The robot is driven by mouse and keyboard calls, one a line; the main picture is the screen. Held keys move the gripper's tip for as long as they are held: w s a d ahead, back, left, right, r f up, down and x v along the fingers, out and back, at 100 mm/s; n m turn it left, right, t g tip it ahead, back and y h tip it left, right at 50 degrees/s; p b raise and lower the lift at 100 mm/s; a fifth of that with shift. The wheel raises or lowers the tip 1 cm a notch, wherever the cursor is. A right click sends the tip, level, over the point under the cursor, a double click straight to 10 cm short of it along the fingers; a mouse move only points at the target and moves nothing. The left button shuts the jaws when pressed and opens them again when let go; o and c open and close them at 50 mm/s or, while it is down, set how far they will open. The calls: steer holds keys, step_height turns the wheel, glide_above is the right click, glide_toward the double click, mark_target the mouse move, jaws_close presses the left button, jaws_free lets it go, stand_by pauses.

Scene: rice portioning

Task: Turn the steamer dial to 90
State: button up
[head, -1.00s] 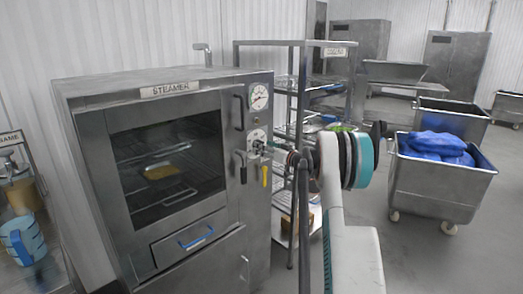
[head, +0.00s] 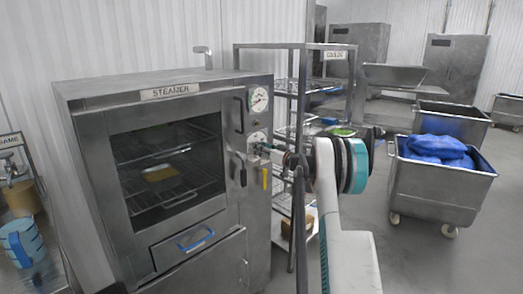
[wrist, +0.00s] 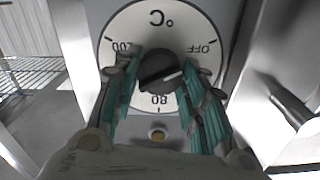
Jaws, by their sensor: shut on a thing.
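The steamer (head: 90,150) stands at left in the head view, with its labelled front and glass door. Its lower dial (head: 257,137) is partly hidden by my gripper (head: 262,150). The knob's white pointer line slants up to the right, below the OFF mark. The exact reading is unclear.
A round gauge (head: 258,99) sits above the dial. A metal rack (head: 300,60) stands right of the steamer.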

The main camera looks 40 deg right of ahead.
steer(key=shift+m, duration=0.3)
steer(key=shift+f+m+p, duration=0.15)
steer(key=shift+m+p, duration=0.4)
steer(key=shift+m, duration=8.2)
steer(key=shift+f+m+p, duration=0.1)
steer(key=shift+m+p, duration=0.4)
steer(key=shift+m, duration=8.25)
steer(key=shift+a, duration=0.1)
